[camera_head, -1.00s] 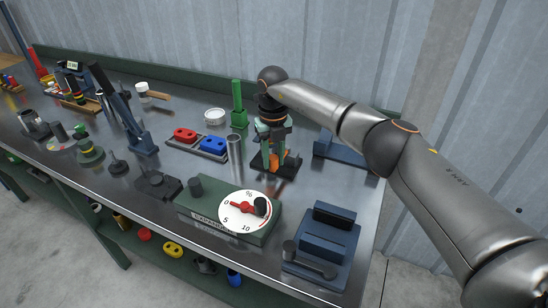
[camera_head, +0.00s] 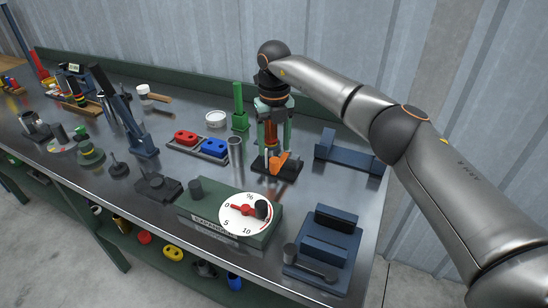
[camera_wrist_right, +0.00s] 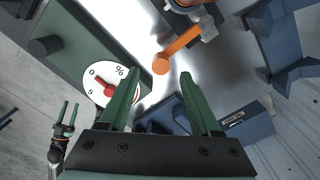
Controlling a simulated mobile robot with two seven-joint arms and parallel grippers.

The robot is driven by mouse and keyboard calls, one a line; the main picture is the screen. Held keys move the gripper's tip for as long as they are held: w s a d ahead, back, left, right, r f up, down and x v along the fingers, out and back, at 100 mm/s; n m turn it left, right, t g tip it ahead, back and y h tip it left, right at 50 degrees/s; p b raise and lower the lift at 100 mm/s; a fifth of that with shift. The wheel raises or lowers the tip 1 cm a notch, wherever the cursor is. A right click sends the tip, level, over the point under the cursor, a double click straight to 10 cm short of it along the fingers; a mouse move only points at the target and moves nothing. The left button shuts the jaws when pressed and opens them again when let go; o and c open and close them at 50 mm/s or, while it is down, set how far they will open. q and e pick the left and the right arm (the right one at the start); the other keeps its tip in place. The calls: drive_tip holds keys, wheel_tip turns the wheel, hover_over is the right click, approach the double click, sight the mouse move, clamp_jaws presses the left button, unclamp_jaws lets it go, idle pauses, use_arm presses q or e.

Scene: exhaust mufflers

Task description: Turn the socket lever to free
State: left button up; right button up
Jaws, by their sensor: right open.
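The orange socket lever (camera_head: 280,161) sits on a dark base at the back right of the bench. In the right wrist view the lever (camera_wrist_right: 180,48) is a slanted bar with a round knob at its near end. My right gripper (camera_head: 277,143) points down above it, with green fingers spread. In the right wrist view the gripper (camera_wrist_right: 159,76) is open and empty, with the knob ahead between the fingertip lines, apparently untouched. A small gripper with two parted green fingers, apparently my left one (camera_wrist_right: 69,113), shows at lower left.
A green expander box with a white dial (camera_head: 245,212) stands in front. A metal tube (camera_head: 235,150) and a tray with red and blue parts (camera_head: 213,153) are to the left. Dark blue fixtures stand behind (camera_head: 348,152) and at the front right (camera_head: 325,245).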

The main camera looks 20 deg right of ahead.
wheel_tip(320, 180, up, 7)
idle(0.3)
idle(0.4)
